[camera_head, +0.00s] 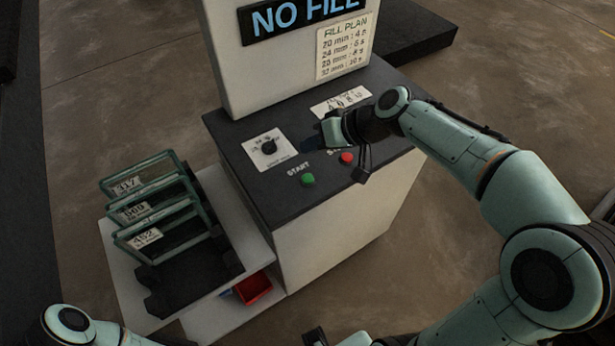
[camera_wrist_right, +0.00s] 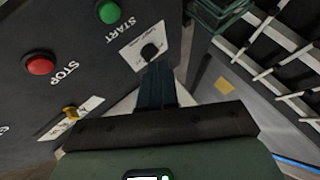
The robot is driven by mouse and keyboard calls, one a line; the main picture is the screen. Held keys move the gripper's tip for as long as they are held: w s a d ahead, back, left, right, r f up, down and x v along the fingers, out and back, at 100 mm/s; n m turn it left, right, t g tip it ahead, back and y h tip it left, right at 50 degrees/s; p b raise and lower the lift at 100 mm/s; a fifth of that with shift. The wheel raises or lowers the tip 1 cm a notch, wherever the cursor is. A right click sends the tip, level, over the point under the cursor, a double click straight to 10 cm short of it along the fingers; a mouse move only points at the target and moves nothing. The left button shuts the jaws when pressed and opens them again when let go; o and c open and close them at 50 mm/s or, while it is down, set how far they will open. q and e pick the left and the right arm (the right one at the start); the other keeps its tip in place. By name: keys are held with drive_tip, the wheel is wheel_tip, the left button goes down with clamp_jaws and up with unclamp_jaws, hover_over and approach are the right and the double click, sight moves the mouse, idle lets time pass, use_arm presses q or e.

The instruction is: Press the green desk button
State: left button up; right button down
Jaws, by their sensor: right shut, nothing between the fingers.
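The green START button (camera_head: 308,180) is on the dark desk top (camera_head: 262,198) of the machine, near its front edge. It also shows at the top of the right wrist view (camera_wrist_right: 109,12). My right gripper (camera_head: 311,143) is shut and empty over the desk, behind the green button and left of the red STOP button (camera_head: 347,158). In the right wrist view its shut fingers (camera_wrist_right: 155,82) point toward the black dial and lie apart from the green button in the picture.
A black dial (camera_head: 268,146) on a white plate is left of my right gripper. A yellow selector (camera_wrist_right: 70,112) shows in the right wrist view. An upright panel with a "NO FILL" display (camera_head: 305,15) stands behind. Green-framed racks (camera_head: 150,215) and a red bin (camera_head: 254,289) are at left.

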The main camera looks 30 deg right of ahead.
drive_tip(key=b, duration=0.5)
hover_over(312, 178)
wheel_tip(312, 178, down, 7)
drive_tip(key=shift+f, duration=0.1)
use_arm(q)
wheel_tip(312, 178, down, 6)
drive_tip(key=s, duration=0.2)
drive_tip(key=shift+s+f+b, duration=0.25)
drive_tip(key=shift+b, duration=0.05)
use_arm(e)
drive_tip(key=shift+f, duration=0.3)
idle(0.6)
use_arm(q)
drive_tip(key=shift+s+f+b, duration=0.15)
drive_tip(key=shift+f+b, duration=0.4)
use_arm(e)
drive_tip(key=shift+f, duration=0.4)
